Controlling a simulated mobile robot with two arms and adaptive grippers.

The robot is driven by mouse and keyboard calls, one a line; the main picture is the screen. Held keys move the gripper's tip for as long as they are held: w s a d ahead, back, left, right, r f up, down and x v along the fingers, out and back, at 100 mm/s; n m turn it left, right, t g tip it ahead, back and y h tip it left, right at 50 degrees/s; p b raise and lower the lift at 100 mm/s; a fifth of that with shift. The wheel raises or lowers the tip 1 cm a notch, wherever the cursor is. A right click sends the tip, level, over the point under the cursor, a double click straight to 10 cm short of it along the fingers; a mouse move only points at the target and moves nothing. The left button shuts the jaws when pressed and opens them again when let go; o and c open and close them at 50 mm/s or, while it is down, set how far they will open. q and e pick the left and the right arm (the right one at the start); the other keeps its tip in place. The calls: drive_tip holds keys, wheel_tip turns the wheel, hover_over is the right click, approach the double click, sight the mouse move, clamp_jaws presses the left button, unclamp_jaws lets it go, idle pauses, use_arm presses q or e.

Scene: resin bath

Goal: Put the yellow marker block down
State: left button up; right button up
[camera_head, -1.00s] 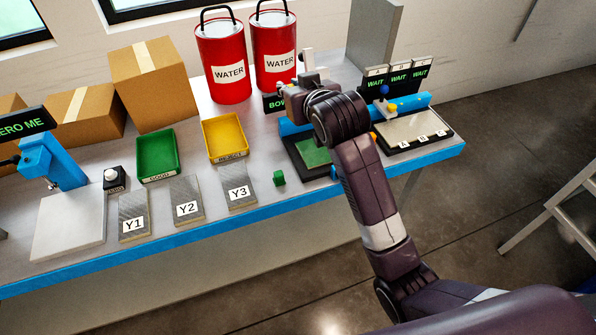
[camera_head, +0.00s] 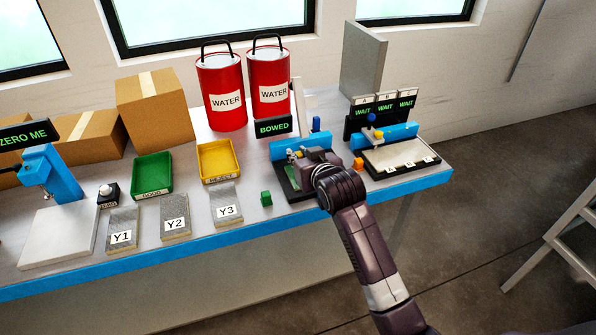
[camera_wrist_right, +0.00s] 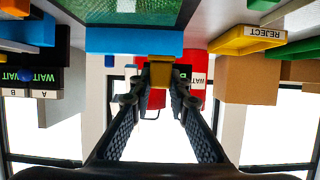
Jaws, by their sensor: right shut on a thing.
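The yellow marker block (camera_wrist_right: 161,72) sits between the fingertips of my right gripper (camera_wrist_right: 160,85) in the right wrist view, and the gripper is shut on it. In the head view my right gripper (camera_head: 298,160) is over the black-framed fixture (camera_head: 284,180), just in front of its blue bar (camera_head: 300,145). The gripper hides much of the fixture's plate and most of the block. I cannot tell whether the block touches the fixture. My left gripper is not in view.
A green block (camera_head: 266,198) stands left of the fixture. A sign reading BOWED (camera_head: 272,127) stands behind it. A second fixture (camera_head: 400,156) with WAIT signs is to the right. A yellow tray (camera_head: 216,160) and green tray (camera_head: 152,174) are to the left.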

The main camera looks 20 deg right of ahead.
drive_tip(key=shift+f, duration=0.85)
wheel_tip(320, 180, down, 4)
drive_tip(key=shift+r, duration=0.2)
drive_tip(key=shift+f, duration=0.3)
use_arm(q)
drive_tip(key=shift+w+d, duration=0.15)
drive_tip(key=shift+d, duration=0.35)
use_arm(e)
drive_tip(key=shift+f, duration=0.1)
drive_tip(key=o, duration=0.4)
drive_tip(key=shift+f, duration=0.15)
drive_tip(key=o, duration=0.4)
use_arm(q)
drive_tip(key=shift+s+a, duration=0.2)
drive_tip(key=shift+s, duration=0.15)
use_arm(e)
drive_tip(key=shift+o, duration=0.2)
